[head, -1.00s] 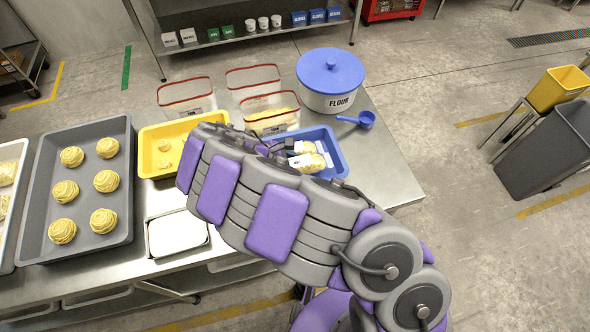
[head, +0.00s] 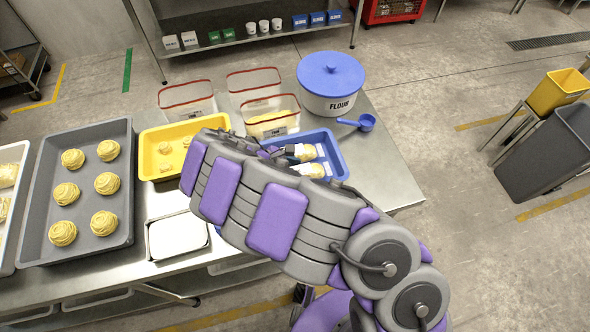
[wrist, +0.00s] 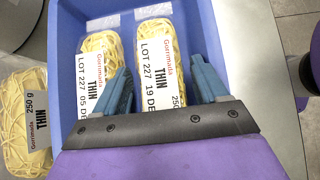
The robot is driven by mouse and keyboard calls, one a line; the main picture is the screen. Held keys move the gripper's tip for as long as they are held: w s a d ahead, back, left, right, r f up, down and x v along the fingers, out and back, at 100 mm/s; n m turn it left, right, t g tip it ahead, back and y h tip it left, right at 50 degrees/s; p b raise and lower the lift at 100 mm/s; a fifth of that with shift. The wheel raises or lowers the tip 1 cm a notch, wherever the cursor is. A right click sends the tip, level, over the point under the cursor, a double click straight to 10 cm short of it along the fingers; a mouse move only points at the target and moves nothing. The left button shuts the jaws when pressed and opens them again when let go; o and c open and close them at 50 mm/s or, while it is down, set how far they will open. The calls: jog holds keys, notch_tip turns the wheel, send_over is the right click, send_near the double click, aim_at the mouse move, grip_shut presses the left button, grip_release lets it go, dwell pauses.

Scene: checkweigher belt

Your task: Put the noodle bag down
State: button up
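Two clear noodle bags labelled THIN lie side by side in the blue tray (wrist: 68,20). In the wrist view the right noodle bag (wrist: 158,60), marked 19 DE, lies between the fingers of my gripper (wrist: 160,64). The fingers are spread, with a small gap on each side of the bag. The left noodle bag (wrist: 97,75), marked 05 D, is beside the left finger, which covers part of its edge. In the head view both bags show in the blue tray (head: 340,160), with my arm hiding the tray's left part.
Another noodle bag (wrist: 25,125) lies outside the blue tray, to its left. A yellow tray (head: 150,140) and a grey tray (head: 40,190) with several noodle nests stand left. A flour tub (head: 330,85) and a blue scoop (head: 366,121) are behind the blue tray.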

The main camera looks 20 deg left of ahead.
jog(key=shift+r, duration=0.1)
jog(key=shift+r, duration=0.25)
jog(key=p+v, duration=0.2)
jog(key=v, duration=1)
jog(key=shift+r, duration=0.3)
